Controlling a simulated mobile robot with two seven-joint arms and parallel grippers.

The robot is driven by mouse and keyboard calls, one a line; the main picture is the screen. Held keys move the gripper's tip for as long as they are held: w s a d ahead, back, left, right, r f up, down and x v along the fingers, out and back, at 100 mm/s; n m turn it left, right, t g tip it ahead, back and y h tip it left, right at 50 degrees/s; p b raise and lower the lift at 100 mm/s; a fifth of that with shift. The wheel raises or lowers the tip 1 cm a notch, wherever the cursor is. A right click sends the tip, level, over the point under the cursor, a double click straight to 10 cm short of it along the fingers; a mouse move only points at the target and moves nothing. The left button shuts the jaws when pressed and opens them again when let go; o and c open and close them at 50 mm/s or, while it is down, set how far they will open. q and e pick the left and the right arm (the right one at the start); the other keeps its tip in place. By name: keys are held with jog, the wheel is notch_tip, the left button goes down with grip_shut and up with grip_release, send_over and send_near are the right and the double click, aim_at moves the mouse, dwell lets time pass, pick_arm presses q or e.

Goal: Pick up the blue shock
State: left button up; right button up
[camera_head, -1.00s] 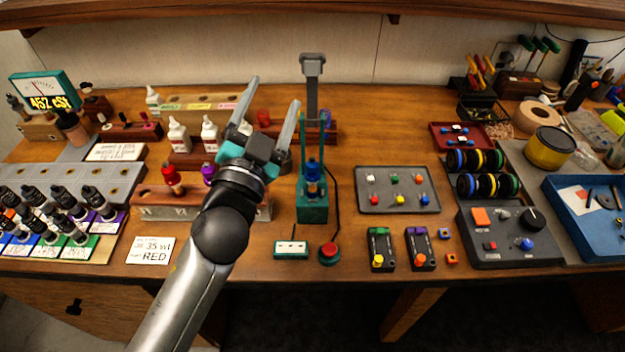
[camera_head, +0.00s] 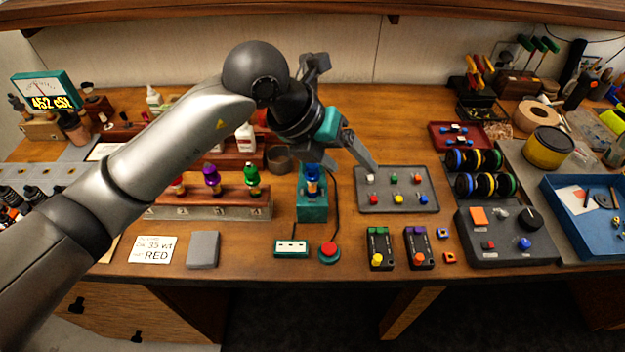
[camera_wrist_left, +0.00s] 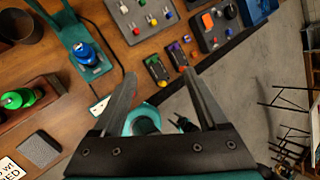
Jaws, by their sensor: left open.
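The blue shock (camera_head: 312,180) stands upright in the teal press stand (camera_head: 313,210) near the middle of the bench. In the left wrist view the blue shock (camera_wrist_left: 86,53) sits left of my fingers, on the teal stand (camera_wrist_left: 92,70). My left gripper (camera_head: 343,163) is open and empty, its fingers reaching down above and just right of the shock. In the left wrist view its fingertips (camera_wrist_left: 160,75) are spread apart. The arm hides part of the stand's upper end. My right gripper does not show.
A rack (camera_head: 222,204) holds red, purple and green shocks to the left. A grey tray (camera_head: 397,208) of small coloured parts lies to the right. A red button (camera_head: 329,250) and small teal box (camera_head: 291,249) stand in front. A grey block (camera_head: 203,250) lies front left.

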aim_at(312, 173)
pick_arm(q)
jog(key=w+a+n+t+y, duration=0.1)
jog(key=w+a+t+y, duration=0.1)
jog(key=w+a+y, duration=0.45)
jog(key=shift+h, duration=0.85)
jog(key=f, duration=0.3)
jog(key=w+f, duration=0.1)
jog(key=f, duration=0.4)
jog(key=shift+w+f+p, duration=0.15)
jog(key=shift+f+p, duration=0.15)
jog(key=shift+f, duration=0.05)
jog(key=x, duration=0.4)
jog(key=shift+s+d+f, duration=0.2)
jog(key=shift+s+d, duration=0.15)
jog(key=shift+w+f, duration=0.2)
jog(key=shift+f, duration=0.25)
jog(key=shift+c, duration=0.2)
grip_shut()
